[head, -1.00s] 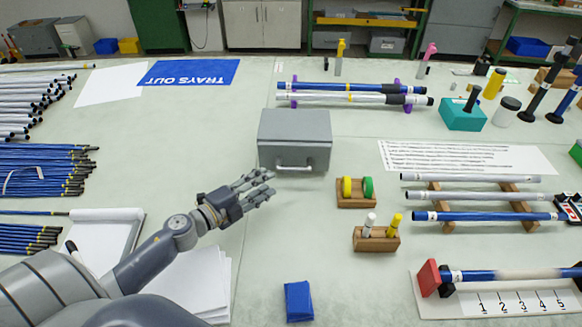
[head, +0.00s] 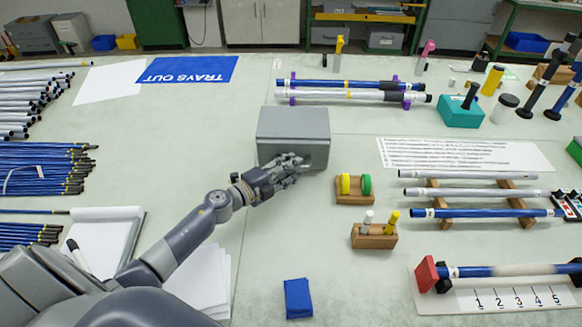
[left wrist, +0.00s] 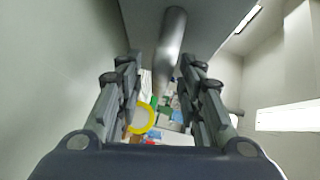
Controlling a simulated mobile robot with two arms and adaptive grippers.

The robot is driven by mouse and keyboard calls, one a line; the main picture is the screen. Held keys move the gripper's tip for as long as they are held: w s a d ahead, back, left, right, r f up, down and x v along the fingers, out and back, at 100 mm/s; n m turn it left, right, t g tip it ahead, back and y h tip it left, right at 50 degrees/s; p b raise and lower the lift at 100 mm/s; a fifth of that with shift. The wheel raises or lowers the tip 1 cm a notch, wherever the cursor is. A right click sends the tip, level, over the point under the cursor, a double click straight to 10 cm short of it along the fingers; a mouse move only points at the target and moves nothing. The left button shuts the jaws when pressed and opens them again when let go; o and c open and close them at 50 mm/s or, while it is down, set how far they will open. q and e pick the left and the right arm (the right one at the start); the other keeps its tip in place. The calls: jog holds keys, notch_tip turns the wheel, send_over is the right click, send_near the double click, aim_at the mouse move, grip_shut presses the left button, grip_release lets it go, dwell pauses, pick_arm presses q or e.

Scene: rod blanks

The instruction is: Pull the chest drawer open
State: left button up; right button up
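The grey chest (head: 293,125) stands on the table, its front facing me, and its drawer looks closed. My left gripper (head: 292,162) is at the chest's front and covers the handle in the head view. In the left wrist view the round grey handle bar (left wrist: 172,38) runs between the two spread fingers of my left gripper (left wrist: 160,72). Gaps show on both sides of the bar, so the fingers look open around it. Contact cannot be told. My right gripper is not in view.
A wooden holder with white and yellow pegs (head: 375,236) is nearer me. A blue packet (head: 298,298) lies at the front. The table directly before the chest is clear.

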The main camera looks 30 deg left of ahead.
pick_arm(q)
jog(key=shift+w+d, duration=0.1)
jog(key=shift+w, duration=0.15)
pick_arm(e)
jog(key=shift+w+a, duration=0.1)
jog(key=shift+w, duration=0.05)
pick_arm(q)
grip_shut()
jog(key=s+d, duration=0.1)
jog(key=s, duration=0.1)
jog(key=s+d+p, duration=0.1)
jog(key=s, duration=0.2)
jog(key=s+d+p, duration=0.1)
jog(key=s, duration=0.2)
jog(key=shift+d+f, duration=0.1)
jog(key=shift+d, duration=0.3)
jog(key=shift+s+d, duration=0.3)
jog(key=shift+s, duration=0.25)
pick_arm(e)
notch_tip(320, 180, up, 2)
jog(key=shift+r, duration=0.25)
pick_arm(q)
grip_release()
